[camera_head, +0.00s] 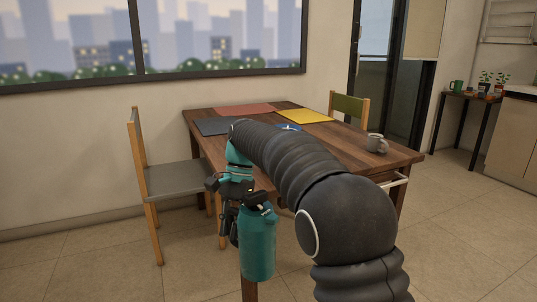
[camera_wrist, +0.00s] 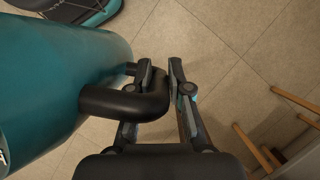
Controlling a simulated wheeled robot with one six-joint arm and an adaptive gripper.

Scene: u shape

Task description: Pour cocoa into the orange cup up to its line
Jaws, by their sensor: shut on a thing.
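My gripper (camera_head: 230,207) is shut on the black handle of a teal jug (camera_head: 257,246), held low in front of the wooden table in the head view. The jug looks upright there. In the wrist view the handle (camera_wrist: 125,103) sits at the fingers of my gripper (camera_wrist: 160,77), with the teal jug body (camera_wrist: 55,80) at the left. The jug's contents are not visible. I cannot make out an orange cup in either view. A grey mug (camera_head: 376,143) stands on the table's right part.
The wooden table (camera_head: 345,150) carries a red mat (camera_head: 243,110), a yellow mat (camera_head: 304,115), a dark mat (camera_head: 212,127) and a small blue item (camera_head: 289,127). A chair (camera_head: 175,180) stands left. A side table at the right holds a green mug (camera_head: 456,86) and small plants.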

